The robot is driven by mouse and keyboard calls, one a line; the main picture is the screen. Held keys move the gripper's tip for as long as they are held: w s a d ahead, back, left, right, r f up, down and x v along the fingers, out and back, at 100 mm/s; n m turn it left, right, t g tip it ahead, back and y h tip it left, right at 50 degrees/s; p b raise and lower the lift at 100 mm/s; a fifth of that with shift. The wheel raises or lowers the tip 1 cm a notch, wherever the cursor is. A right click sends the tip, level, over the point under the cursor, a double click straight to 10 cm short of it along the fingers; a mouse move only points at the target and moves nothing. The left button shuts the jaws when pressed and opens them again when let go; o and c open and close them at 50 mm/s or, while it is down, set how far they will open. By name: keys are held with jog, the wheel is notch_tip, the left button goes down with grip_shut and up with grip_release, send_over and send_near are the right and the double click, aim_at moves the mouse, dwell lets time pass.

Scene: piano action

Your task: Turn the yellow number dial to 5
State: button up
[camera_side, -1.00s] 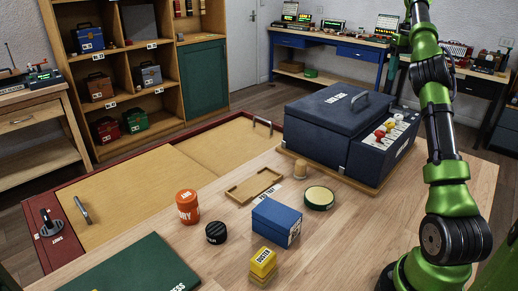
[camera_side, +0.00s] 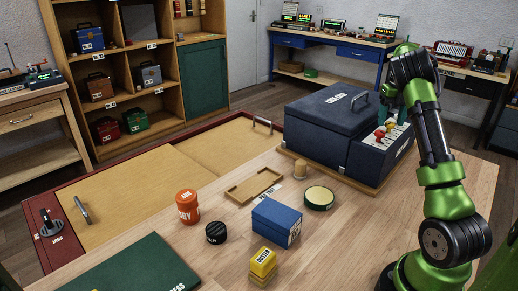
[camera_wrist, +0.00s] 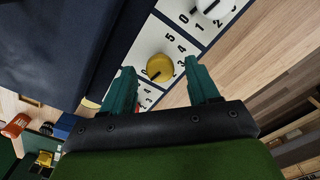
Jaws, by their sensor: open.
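The yellow number dial (camera_wrist: 160,68) is a round knob on a white panel with black numerals, in the middle of the wrist view. In the side view it sits in the dial row on the dark blue case (camera_side: 330,118), partly screened by my gripper. My gripper (camera_wrist: 161,76) is open, its two teal fingers apart on either side of the dial in the wrist view. Whether they touch it I cannot tell. A small mark shows at the dial's lower left edge. Which numeral it points at is too small to tell.
A white-faced dial (camera_wrist: 206,4) lies at the top of the wrist view. A red dial (camera_side: 380,134) is on the near side of the yellow one. A blue box (camera_side: 276,222), orange canister (camera_side: 187,206) and yellow duster box (camera_side: 263,262) stand on the wooden table.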

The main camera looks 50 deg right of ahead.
jog(key=shift+f, duration=0.4)
jog(key=shift+c, duration=0.4)
jog(key=c, duration=1)
jog(key=shift+o, duration=0.2)
